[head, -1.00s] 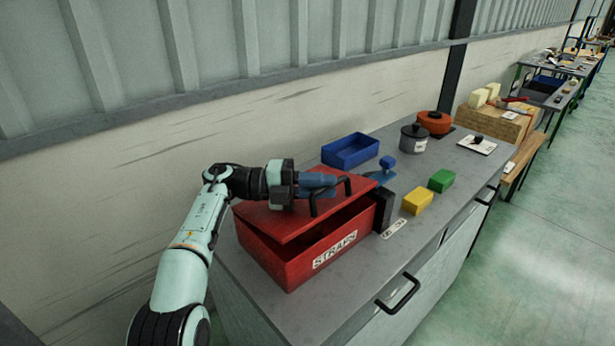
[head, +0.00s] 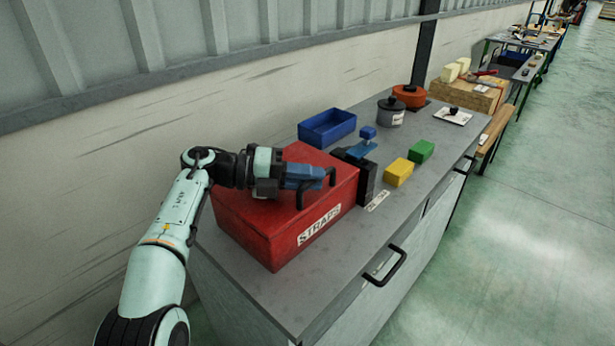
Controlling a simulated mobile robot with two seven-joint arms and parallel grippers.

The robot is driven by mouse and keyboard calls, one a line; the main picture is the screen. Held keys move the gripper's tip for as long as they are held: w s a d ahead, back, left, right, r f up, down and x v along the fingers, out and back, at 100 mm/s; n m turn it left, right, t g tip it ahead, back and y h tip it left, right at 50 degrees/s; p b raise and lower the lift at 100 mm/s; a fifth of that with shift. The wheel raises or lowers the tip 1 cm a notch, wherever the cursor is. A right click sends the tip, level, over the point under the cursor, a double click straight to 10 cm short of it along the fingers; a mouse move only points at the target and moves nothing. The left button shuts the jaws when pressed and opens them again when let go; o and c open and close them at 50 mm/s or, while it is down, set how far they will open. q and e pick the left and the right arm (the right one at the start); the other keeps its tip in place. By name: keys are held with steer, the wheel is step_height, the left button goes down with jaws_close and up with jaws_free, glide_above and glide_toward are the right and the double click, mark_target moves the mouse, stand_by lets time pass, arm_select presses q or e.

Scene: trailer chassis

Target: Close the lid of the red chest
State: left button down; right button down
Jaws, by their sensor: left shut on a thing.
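The red chest (head: 285,241) stands on the grey workbench, with a white STRAPS label on its front. Its red lid (head: 312,162) lies down on the box, and I see no gap along the front edge. My left gripper (head: 318,181) is over the lid, shut on the lid's black handle (head: 331,178). The gripper hides part of the lid and handle. My right gripper is not in view.
A black block (head: 367,180) with a blue piece (head: 362,150) stands right beside the chest. A blue bin (head: 327,127), yellow block (head: 399,172), green block (head: 422,151), grey pot (head: 391,112) and orange pot (head: 409,96) stand farther along the workbench (head: 343,251).

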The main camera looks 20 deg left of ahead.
arm_select(q)
steer(key=c, duration=1.1)
jaws_free()
steer(key=shift+d+f, duration=0.2)
steer(key=shift+f, duration=0.05)
steer(key=p+v, duration=0.3)
steer(key=v, duration=1)
steer(key=shift+a+r, duration=0.1)
steer(key=shift+a, duration=0.1)
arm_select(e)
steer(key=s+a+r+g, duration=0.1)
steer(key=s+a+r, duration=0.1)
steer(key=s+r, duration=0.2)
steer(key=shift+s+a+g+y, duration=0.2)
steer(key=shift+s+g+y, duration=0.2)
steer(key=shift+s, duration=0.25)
